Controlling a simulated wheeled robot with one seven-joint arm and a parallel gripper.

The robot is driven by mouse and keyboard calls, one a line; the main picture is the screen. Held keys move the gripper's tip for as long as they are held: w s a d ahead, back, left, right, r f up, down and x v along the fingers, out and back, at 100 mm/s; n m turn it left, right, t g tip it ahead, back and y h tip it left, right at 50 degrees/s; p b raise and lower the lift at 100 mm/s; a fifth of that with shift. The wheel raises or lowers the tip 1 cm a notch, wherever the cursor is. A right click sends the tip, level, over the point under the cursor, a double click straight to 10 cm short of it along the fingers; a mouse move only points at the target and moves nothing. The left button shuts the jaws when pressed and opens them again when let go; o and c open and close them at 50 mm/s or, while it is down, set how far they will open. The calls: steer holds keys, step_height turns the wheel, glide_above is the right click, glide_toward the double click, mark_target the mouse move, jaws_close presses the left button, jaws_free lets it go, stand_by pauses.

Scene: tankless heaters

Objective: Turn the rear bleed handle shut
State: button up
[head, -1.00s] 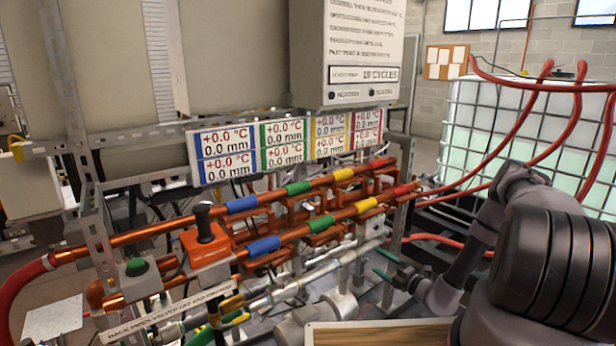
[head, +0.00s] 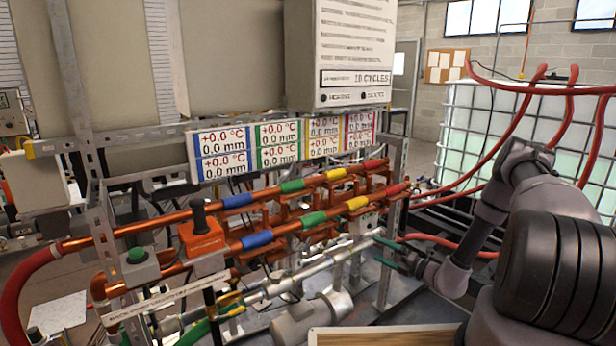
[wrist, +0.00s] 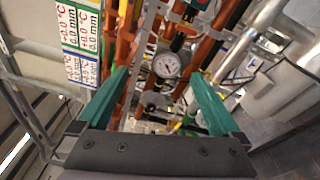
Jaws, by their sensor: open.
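My gripper (head: 376,248) has two green fingers, spread apart and empty. In the head view it is at the right end of the pipe rack, pointing left toward the pipes. In the wrist view the open fingers (wrist: 158,88) frame a round white gauge (wrist: 167,65) and, below it, a cluster of small dark and yellow fittings (wrist: 160,108). I cannot tell for sure which fitting is the rear bleed handle. In the head view, yellow handles (head: 230,300) and a green one (head: 195,331) show low at the front; the rear fittings are largely hidden by pipes.
Copper pipes (head: 150,228) with coloured bands run along a metal frame under the display panel (head: 285,143). A black-knobbed orange box (head: 203,238) and green button (head: 137,255) stand at the left. A grey cylinder (head: 312,322) lies below. Red hoses (head: 440,240) pass behind my arm.

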steer(key=s+a+r+n+g, duration=0.2)
steer(key=s+r+n+g, duration=0.15)
steer(key=r+n, duration=0.5)
steer(key=s+a+r+n+g, duration=0.25)
steer(key=r+n+g, duration=0.2)
steer(key=r, duration=0.65)
steer(key=s+a+r+n+g, duration=0.2)
steer(key=r+n+g, duration=0.2)
steer(key=r+n, duration=0.45)
steer(key=s+d+r+n+t+h, duration=0.3)
steer(key=s+r+n+h, duration=0.2)
steer(key=s+r+n, duration=0.3)
steer(key=s+d+r+n+t+h, duration=0.3)
steer(key=s+r+n+h, duration=0.3)
steer(key=s+r, duration=0.8)
steer(key=shift+s+d+n+t, duration=0.25)
steer(key=shift+s+n, duration=0.5)
steer(key=shift+n, duration=0.5)
steer(key=shift+a+r, duration=0.1)
